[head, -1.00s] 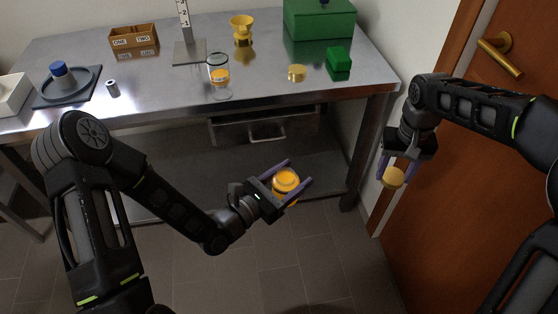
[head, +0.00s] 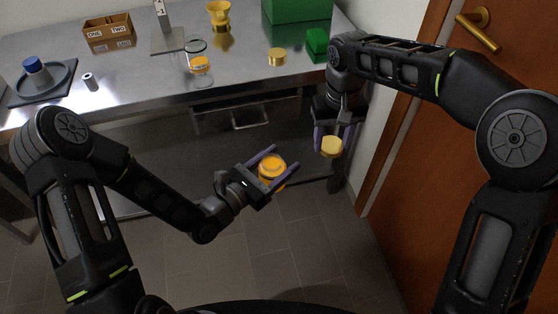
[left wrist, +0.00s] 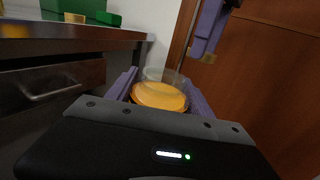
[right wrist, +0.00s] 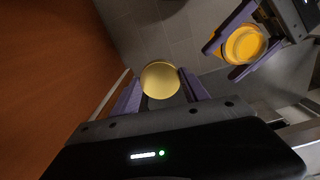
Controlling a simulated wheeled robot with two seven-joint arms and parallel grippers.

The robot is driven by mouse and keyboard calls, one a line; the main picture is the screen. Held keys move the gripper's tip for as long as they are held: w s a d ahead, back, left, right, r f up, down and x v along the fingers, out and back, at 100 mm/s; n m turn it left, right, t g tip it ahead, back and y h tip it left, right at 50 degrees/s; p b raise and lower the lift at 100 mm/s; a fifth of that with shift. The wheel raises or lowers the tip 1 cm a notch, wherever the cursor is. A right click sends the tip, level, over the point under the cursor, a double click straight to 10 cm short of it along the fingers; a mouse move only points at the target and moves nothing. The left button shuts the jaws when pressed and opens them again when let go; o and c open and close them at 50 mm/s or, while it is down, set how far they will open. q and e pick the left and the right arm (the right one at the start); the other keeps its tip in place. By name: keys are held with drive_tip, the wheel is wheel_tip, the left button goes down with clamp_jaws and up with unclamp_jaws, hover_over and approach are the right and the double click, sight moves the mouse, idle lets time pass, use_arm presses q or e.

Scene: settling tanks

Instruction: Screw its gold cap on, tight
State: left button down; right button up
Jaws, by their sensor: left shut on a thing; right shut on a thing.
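My left gripper (head: 279,166) is shut on a clear jar (head: 270,175) with orange contents, held out in front of the table. The jar's open mouth shows in the right wrist view (right wrist: 244,45), and its clear wall shows in the left wrist view (left wrist: 160,95). My right gripper (head: 333,146) is shut on a gold cap (head: 331,149), a round disc also seen in the right wrist view (right wrist: 160,80). The cap is to the right of the jar and apart from it.
A steel table (head: 130,85) stands behind. On it are a second clear jar (head: 200,68), another gold cap (head: 277,56), a yellow funnel-like piece (head: 218,14), green boxes (head: 317,41) and a wooden box (head: 108,34). A wooden door (head: 420,130) is at the right. Floor below the grippers is clear.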

drive_tip(key=n, duration=0.1)
approach(272, 161)
drive_tip(key=w+d+f, duration=0.2)
drive_tip(key=d+f, duration=0.1)
drive_tip(key=d, duration=0.1)
drive_tip(key=shift+m, duration=0.6)
drive_tip(key=a, duration=0.1)
drive_tip(key=s+a+r, duration=0.1)
drive_tip(key=a, duration=0.2)
drive_tip(key=shift+s+a+r, duration=0.25)
drive_tip(key=shift+s+r, duration=0.05)
drive_tip(key=shift+r, duration=0.05)
drive_tip(key=shift+d+r+m, duration=0.15)
drive_tip(key=shift+r+m, duration=0.1)
drive_tip(key=shift+m, duration=0.15)
drive_tip(key=shift+s+d, duration=0.15)
drive_tip(key=shift+s, duration=0.05)
drive_tip(key=shift+f, duration=0.15)
drive_tip(key=shift+f, duration=1.9)
drive_tip(key=shift+f, duration=0.1)
drive_tip(key=shift+f, duration=0.8)
